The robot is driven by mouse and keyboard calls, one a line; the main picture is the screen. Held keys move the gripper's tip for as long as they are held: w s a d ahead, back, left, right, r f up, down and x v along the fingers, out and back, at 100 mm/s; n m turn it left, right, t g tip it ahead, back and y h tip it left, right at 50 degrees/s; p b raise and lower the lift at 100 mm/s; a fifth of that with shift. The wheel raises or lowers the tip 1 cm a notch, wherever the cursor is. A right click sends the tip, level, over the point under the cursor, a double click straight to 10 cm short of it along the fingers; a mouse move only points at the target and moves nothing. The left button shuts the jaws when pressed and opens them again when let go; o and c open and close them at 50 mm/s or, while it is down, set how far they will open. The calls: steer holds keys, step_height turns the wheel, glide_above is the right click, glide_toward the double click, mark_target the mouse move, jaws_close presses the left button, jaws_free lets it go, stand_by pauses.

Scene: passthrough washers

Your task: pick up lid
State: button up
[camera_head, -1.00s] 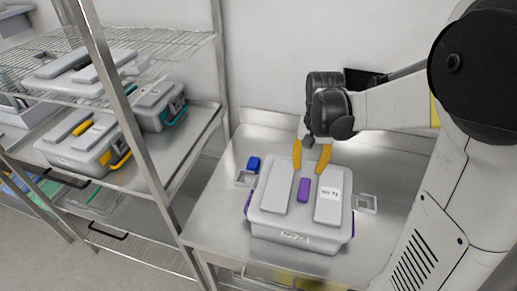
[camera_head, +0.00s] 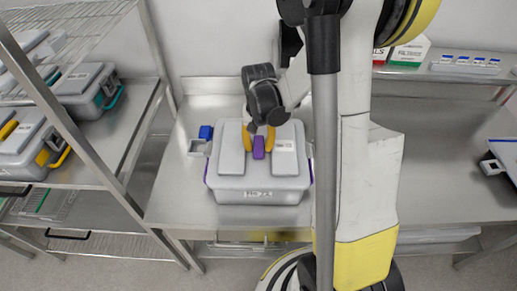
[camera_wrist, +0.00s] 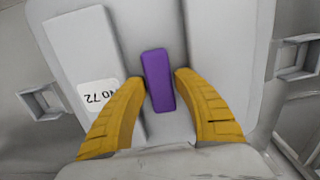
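The lid (camera_head: 229,150) is light grey with two raised pads and a purple handle (camera_head: 259,148) in the middle. It sits on a grey box (camera_head: 258,193) with purple side clips on the steel table. My gripper (camera_head: 259,139) is low over the lid, with its yellow fingers on both sides of the purple handle. In the wrist view the gripper (camera_wrist: 158,100) is open, and the purple handle (camera_wrist: 157,80) stands between the fingers with small gaps. The right pad bears a white label, which reads "No 72" upside down in the wrist view.
The steel counter (camera_head: 445,165) continues at the right, with an open stretch.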

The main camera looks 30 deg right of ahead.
jaws_close()
steer(key=shift+r, duration=0.2)
